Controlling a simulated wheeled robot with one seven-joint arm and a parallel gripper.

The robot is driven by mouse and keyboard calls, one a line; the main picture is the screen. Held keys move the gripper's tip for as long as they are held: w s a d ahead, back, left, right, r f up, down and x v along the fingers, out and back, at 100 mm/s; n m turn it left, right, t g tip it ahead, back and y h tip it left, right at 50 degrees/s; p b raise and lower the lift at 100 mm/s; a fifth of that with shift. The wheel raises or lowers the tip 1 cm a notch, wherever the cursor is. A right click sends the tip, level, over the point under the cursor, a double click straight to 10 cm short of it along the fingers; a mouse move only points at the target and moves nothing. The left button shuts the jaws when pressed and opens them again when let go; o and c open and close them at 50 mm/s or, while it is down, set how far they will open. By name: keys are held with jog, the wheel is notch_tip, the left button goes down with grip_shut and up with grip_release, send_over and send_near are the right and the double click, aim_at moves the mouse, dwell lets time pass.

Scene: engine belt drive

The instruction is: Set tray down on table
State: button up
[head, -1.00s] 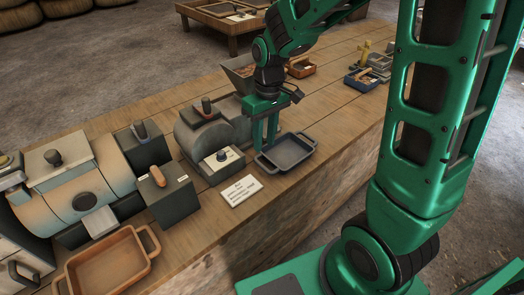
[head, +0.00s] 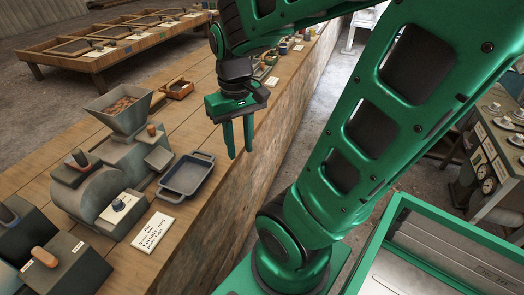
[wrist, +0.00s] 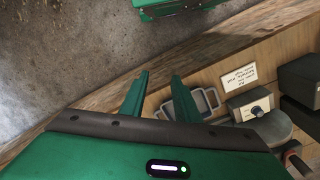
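The dark grey tray (head: 187,175) with a handle at each end rests on the wooden table (head: 185,225), beside the grey machine with a hopper. It also shows in the wrist view (wrist: 205,101), partly hidden behind a finger. My gripper (head: 240,154) is above the table's edge, to the right of the tray and apart from it. Its two green fingers point down with a gap between them and nothing in it. The fingers also show apart in the wrist view (wrist: 158,82).
A hopper (head: 122,107) with brown contents tops the grey machine (head: 105,175). A white card (head: 154,230) lies in front of it. A small brown tray (head: 176,88) sits farther along the table. A low wooden table (head: 100,62) stands behind, across open floor.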

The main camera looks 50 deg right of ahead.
jog(key=s+d+m, duration=0.2)
jog(key=s, duration=0.5)
jog(key=shift+m, duration=0.3)
jog(key=shift+w+f, duration=0.25)
jog(key=shift+w, duration=0.35)
